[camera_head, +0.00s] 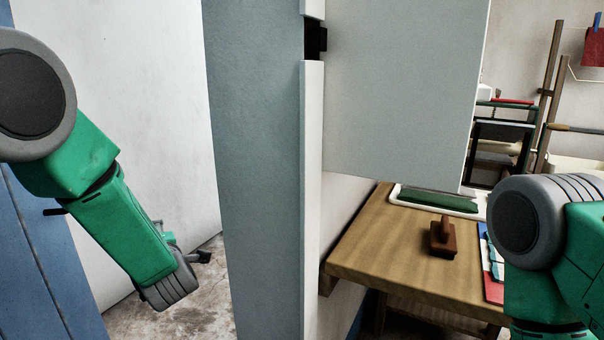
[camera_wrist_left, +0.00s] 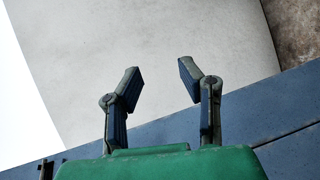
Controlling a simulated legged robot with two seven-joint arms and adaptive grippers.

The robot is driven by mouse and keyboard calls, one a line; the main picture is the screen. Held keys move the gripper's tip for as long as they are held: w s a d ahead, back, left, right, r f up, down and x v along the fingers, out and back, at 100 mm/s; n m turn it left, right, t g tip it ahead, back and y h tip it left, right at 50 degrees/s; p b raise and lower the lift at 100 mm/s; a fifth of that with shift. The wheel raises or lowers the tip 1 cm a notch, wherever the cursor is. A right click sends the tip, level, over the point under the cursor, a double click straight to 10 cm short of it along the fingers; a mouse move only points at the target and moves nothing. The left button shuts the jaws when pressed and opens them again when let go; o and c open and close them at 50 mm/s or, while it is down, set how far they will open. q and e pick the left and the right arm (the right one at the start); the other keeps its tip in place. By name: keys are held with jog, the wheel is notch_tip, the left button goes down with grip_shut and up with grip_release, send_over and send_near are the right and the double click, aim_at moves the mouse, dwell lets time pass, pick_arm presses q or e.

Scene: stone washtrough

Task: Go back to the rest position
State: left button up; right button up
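My left arm comes in from the left in the head view and hangs down. My left gripper (camera_head: 205,257) is small there, over the patch of bare floor beside the blue panel. In the left wrist view the left gripper (camera_wrist_left: 160,76) shows two fingers spread apart with nothing between them. A pale wall and blue panel lie behind the fingers. My right arm shows at the right edge of the head view as a grey and green joint. The right gripper is out of view.
A grey-blue post (camera_head: 260,170) and a pale panel (camera_head: 400,90) stand in front. A wooden table (camera_head: 380,250) holds a brown stamp-like block (camera_head: 443,240) and a white tray (camera_head: 398,197) with something green. A blue panel (camera_head: 40,270) stands at left. Bare floor (camera_head: 205,320) shows between.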

pick_arm(q)
jog(key=s+d+f+m+g+h+p, duration=0.25)
jog(key=s+f+m+g+h, duration=0.3)
jog(key=s+f+m, duration=1.1)
jog(key=s+d+f+m+g+h+p, duration=0.1)
jog(key=s+f+m+g, duration=0.2)
jog(key=s, duration=1.1)
jog(key=s+f+m+g+h+p, duration=0.1)
jog(key=s+f+m+g, duration=0.3)
jog(key=s, duration=1)
jog(key=shift+s+d+f+g+h, duration=0.25)
jog(key=shift+d+f+g+h, duration=0.15)
jog(key=shift+h, duration=0.15)
